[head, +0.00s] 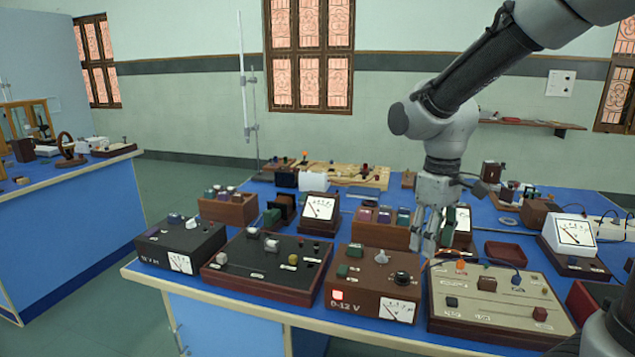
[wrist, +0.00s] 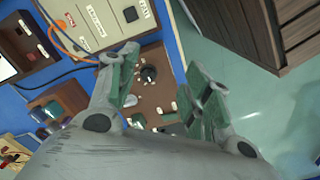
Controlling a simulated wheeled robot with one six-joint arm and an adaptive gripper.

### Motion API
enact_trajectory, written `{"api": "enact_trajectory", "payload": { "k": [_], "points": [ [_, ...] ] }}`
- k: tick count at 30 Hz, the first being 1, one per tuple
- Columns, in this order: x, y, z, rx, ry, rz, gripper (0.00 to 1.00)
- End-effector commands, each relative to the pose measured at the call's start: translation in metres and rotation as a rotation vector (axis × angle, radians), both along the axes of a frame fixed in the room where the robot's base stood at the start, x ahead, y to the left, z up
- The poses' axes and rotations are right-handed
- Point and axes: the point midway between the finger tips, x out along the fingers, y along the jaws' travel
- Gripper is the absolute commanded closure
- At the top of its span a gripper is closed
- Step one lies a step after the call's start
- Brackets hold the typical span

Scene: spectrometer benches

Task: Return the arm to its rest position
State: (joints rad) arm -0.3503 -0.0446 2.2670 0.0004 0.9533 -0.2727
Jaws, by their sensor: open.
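My gripper (head: 429,236) hangs from my arm, pointing down, on the right half of the head view. It is above the bench between the brown 0-12 V power unit (head: 362,291) and the cream-topped panel (head: 490,293). In the wrist view my gripper (wrist: 165,95) has its two fingers spread apart with nothing held between them. Beyond the fingers the brown unit (wrist: 153,85) shows below, with its black knob. The arm reaches in from the upper right of the head view.
The blue bench (head: 200,295) is crowded with meters, a wooden rack (head: 229,209) and a black unit (head: 180,247). A tall stand (head: 243,90) rises at the back. A small red tray (head: 505,252) lies right of my gripper. Open floor (head: 170,180) separates the left bench.

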Motion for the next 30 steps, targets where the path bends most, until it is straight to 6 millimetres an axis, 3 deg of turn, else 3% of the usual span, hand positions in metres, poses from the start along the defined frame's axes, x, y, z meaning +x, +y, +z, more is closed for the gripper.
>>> {"api": "enact_trajectory", "payload": {
  "k": [9,15,21,30],
  "points": [
    [-0.087,-0.075,0.044,0.063,-0.17,-0.429,0.51],
    [-0.13,-0.106,0.063,0.106,-0.315,-0.561,0.51],
    [-0.14,-0.119,0.078,0.122,-0.4,-0.616,0.51],
    [-0.14,-0.12,0.078,0.12,-0.397,-0.62,0.51]
  ]
}}
